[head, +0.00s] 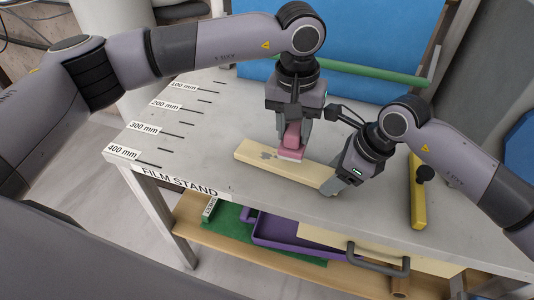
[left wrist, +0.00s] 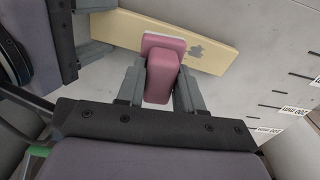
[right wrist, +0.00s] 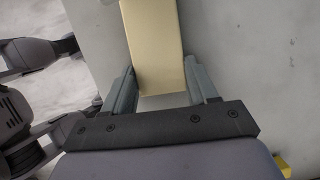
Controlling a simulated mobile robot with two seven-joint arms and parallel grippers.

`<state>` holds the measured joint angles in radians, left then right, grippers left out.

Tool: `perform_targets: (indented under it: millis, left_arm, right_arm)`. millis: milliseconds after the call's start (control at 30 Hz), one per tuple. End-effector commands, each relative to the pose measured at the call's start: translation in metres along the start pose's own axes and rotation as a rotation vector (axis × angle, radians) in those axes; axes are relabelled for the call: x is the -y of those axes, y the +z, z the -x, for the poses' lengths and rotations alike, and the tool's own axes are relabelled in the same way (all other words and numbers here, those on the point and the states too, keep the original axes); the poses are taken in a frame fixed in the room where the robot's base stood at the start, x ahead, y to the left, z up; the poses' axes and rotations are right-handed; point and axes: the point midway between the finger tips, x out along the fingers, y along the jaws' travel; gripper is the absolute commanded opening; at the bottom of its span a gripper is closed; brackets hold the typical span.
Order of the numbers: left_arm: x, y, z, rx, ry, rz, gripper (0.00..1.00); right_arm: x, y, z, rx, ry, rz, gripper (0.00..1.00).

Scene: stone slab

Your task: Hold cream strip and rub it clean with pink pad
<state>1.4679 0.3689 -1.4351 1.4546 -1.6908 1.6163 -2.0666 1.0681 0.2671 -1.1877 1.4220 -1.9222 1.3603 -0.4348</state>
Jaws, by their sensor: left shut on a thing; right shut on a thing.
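The cream strip (head: 248,153) lies on the grey slab, with a grey smudge on its face left of the pad; the smudge also shows in the left wrist view on the strip (left wrist: 215,50). My right gripper (head: 332,187) is shut on the strip's right end, which sits between its fingers in the right wrist view (right wrist: 155,88). The pink pad (head: 291,140) has a pale underside layer that appears to touch the strip's top near its middle. My left gripper (head: 293,132) is shut on the pad from above; the pad also shows in the left wrist view (left wrist: 162,75).
A yellow bar (head: 418,195) with a black knob lies on the slab at right. A green rod (head: 370,73) runs along the back before a blue panel. Under the slab (head: 200,130), a shelf holds a purple tray (head: 285,240). The slab's left part, with printed marks, is clear.

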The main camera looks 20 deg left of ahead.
Motion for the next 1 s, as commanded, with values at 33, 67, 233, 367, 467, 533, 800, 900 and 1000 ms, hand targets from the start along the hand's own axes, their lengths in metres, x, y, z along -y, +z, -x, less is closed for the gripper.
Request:
perform_targets:
  millis: [33, 67, 233, 367, 467, 533, 800, 900, 1000]
  left_arm:
    - [0.010, 0.008, -0.028, 0.039, -0.042, 0.009, 0.00]
    - [0.012, 0.007, -0.028, 0.039, -0.042, 0.009, 0.00]
    - [0.027, 0.006, -0.027, 0.041, -0.046, 0.012, 0.00]
    - [0.031, 0.006, -0.025, 0.039, -0.041, 0.008, 0.00]
    - [0.032, 0.005, -0.023, 0.038, -0.038, 0.006, 0.00]
    - [0.035, 0.005, -0.022, 0.037, -0.037, 0.006, 0.00]
    - [0.051, 0.003, -0.018, 0.036, -0.034, 0.002, 0.00]
    - [0.053, 0.003, -0.018, 0.036, -0.033, 0.000, 0.00]
    - [0.057, 0.003, -0.017, 0.036, -0.033, 0.002, 0.00]
  right_arm:
    - [-0.007, 0.007, 0.000, 0.009, 0.009, 0.035, 0.03]
    - [-0.007, 0.007, 0.000, 0.009, 0.009, 0.035, 0.03]
    - [-0.006, 0.006, 0.000, 0.011, 0.007, 0.035, 0.03]
    - [-0.005, 0.005, 0.000, 0.009, 0.005, 0.029, 0.03]
    - [-0.004, 0.004, 0.000, 0.008, 0.004, 0.026, 0.03]
    - [-0.004, 0.004, 0.001, 0.007, 0.003, 0.024, 0.03]
    - [-0.003, 0.003, 0.001, 0.006, 0.001, 0.020, 0.03]
    - [-0.003, 0.003, 0.001, 0.006, 0.001, 0.019, 0.03]
    - [-0.003, 0.003, 0.001, 0.006, 0.001, 0.018, 0.03]
